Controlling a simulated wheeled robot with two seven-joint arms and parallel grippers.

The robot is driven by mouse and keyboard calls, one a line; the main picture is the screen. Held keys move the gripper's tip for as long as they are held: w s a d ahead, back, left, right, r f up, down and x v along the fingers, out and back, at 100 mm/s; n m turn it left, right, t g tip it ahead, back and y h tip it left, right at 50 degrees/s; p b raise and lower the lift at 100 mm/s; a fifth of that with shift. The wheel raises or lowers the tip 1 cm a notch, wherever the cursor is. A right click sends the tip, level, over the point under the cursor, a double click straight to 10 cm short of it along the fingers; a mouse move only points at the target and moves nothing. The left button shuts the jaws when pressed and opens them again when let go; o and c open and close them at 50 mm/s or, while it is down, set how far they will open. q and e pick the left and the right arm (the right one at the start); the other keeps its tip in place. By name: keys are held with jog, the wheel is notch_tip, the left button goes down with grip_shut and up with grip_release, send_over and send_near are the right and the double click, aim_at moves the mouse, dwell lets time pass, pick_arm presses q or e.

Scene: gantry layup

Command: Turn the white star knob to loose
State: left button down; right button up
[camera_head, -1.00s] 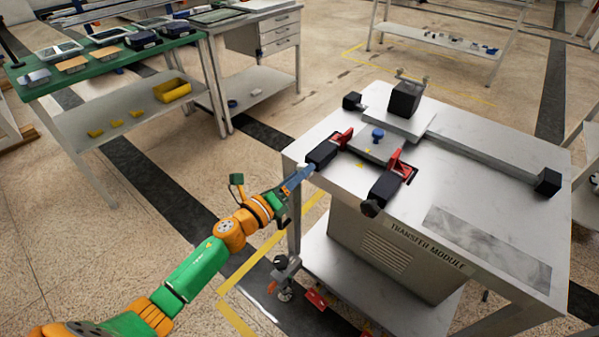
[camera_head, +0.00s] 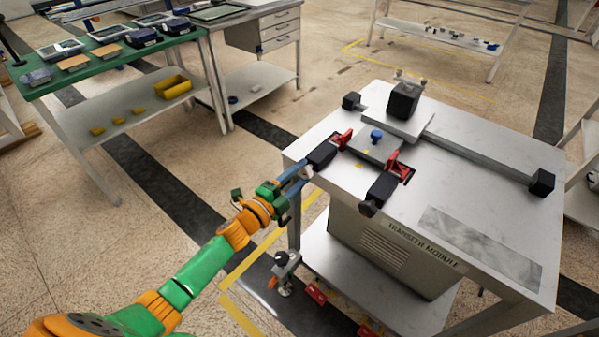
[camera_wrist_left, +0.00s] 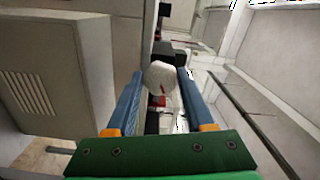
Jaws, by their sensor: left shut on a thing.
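The white star knob (camera_wrist_left: 160,75) sits between the two blue fingers of my left gripper in the left wrist view. My left gripper (camera_head: 304,172) is shut on it, at the table's left edge in the head view. There the fingers mostly hide the knob. Just behind the knob is a black clamp block (camera_head: 321,156) with a red lever (camera_head: 342,138) on the table top. My right gripper is not in view.
A second black block (camera_head: 382,188) with a dark knob (camera_head: 367,208) and red lever (camera_head: 398,167) lies to the right. A blue knob (camera_head: 376,135) stands between the levers on the transfer module table (camera_head: 480,190). A green-topped bench (camera_head: 100,60) is at the back left.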

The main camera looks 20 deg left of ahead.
pick_arm(q)
jog(key=n+p, duration=0.1)
jog(key=n, duration=0.2)
jog(key=shift+n, duration=0.3)
jog(key=n, duration=0.3)
jog(key=shift+f+n+p, duration=0.1)
jog(key=shift+n+p, duration=0.2)
jog(key=n, duration=0.5)
jog(key=shift+n+p, duration=0.35)
jog(key=shift+n, duration=0.05)
jog(key=shift+d, duration=0.1)
jog(key=shift+c, duration=1.4)
grip_release()
jog(key=p+v, duration=0.1)
jog(key=v, duration=0.6)
